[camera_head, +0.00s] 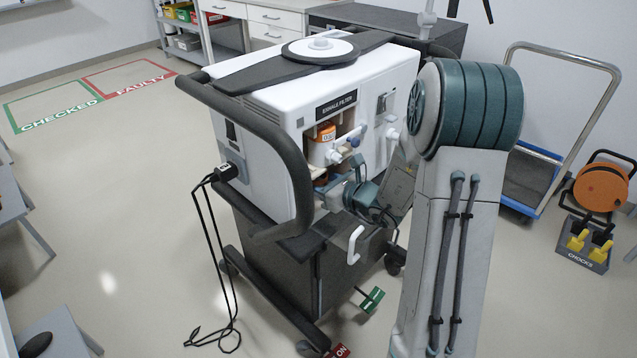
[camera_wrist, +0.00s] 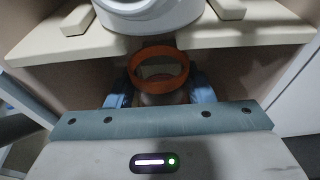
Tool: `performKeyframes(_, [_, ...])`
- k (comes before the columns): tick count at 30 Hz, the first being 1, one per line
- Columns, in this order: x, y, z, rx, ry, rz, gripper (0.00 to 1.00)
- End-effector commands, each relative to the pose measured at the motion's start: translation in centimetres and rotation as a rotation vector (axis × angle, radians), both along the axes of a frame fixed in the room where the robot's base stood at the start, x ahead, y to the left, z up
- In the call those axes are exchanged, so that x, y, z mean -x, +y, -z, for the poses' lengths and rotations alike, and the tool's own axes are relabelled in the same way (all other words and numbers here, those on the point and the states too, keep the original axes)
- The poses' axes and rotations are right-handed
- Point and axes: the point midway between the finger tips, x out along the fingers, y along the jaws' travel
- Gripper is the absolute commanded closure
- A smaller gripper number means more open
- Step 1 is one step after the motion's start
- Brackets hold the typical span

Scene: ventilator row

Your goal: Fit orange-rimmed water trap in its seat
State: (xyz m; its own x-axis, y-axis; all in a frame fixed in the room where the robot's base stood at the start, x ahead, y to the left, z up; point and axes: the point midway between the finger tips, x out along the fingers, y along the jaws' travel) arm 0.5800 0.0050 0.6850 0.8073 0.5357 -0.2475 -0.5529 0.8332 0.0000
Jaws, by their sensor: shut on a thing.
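The orange-rimmed water trap (camera_wrist: 158,91) is between the two blue fingertips of my gripper (camera_wrist: 160,86) in the wrist view. My gripper is shut on it, and its orange rim faces the camera. The trap is just below a pale shelf edge with a white round part (camera_wrist: 150,14) above it; I cannot tell whether they touch. In the head view my gripper (camera_head: 333,186) is at the front opening of the white ventilator (camera_head: 272,125), under the "EXHALE FILTER" label (camera_head: 336,104). The trap is mostly hidden there by my gripper, and the seat is not clearly visible.
A dark push bar (camera_head: 262,135) curves round the ventilator's left side. A blue trolley (camera_head: 533,185) stands to the right.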

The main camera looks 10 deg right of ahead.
Motion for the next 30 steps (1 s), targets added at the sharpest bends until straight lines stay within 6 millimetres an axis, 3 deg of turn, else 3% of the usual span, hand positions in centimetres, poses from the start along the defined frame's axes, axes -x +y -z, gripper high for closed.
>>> performKeyframes(7, [0.0,0.0,0.0,0.0,0.0,0.0,0.75])
performKeyframes(8, [0.0,0.0,0.0,0.0,0.0,0.0,0.44])
performKeyframes(10, [0.0,0.0,0.0,0.0,0.0,0.0,0.27])
performKeyframes(22, [0.7,-0.6,-0.3,0.002,0.001,0.003,0.27])
performKeyframes(30, [5.1,-3.5,-1.8,0.001,0.0,0.007,0.27])
